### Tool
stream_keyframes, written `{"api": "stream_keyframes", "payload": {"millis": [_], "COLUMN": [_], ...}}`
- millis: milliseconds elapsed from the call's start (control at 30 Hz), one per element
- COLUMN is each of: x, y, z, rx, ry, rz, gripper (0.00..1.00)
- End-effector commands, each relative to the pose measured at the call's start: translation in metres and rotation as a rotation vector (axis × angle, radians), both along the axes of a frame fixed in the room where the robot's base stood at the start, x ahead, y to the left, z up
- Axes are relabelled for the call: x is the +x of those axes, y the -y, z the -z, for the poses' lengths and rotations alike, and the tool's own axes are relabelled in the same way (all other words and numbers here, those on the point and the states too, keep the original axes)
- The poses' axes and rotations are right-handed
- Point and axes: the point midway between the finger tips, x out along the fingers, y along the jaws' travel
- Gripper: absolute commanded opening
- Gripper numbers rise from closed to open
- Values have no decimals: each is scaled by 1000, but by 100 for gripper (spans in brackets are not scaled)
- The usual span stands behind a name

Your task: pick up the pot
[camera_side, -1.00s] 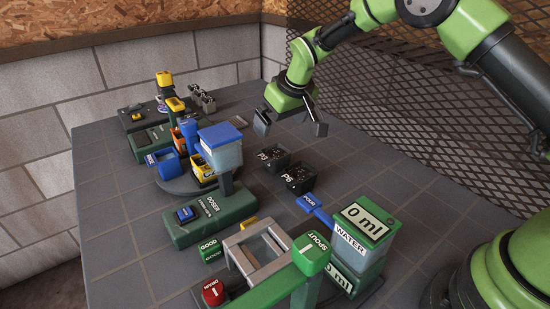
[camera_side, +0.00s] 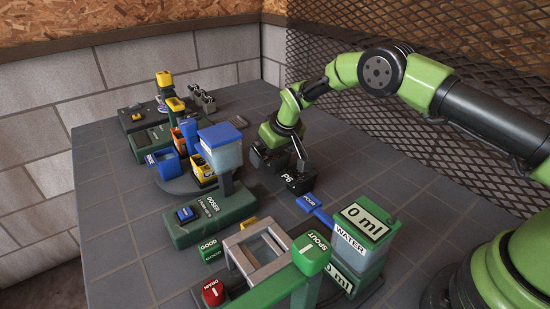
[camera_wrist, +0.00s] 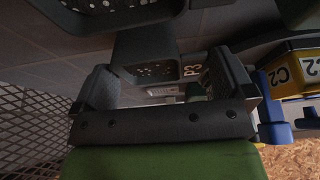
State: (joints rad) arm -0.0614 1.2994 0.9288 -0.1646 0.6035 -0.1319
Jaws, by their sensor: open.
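Two small black pots stand on the grey tiled table. The pot marked P3 (camera_wrist: 150,50) shows between my gripper's fingers in the wrist view, and its label is readable there. In the side view, P3 is mostly hidden by my gripper (camera_side: 281,164), which is low over its place. The fingers (camera_wrist: 163,85) are open, one on each side of P3; I cannot tell whether they touch it. Another perforated black pot shows at the top of the wrist view (camera_wrist: 105,14).
A blue-and-green machine (camera_side: 215,190) and a turntable with coloured bins stand to the left. Mesh fencing (camera_side: 420,110) runs behind. Bare table lies right of the pots.

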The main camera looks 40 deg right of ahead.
Motion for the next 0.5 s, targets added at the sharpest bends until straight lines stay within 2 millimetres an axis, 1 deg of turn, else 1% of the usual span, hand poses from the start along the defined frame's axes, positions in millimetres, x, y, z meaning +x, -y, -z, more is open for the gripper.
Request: {"api": "stream_keyframes", "payload": {"millis": [100, 133, 167, 200, 300, 500], "x": [0, 0, 0, 0, 0, 0], "y": [0, 0, 0, 0, 0, 0], "z": [0, 0, 0, 0, 0, -1], "rx": [0, 0, 0, 0, 0, 0], "ry": [0, 0, 0, 0, 0, 0], "rz": [0, 0, 0, 0, 0, 0], "gripper": [100, 98, 91, 82, 62, 61]}}
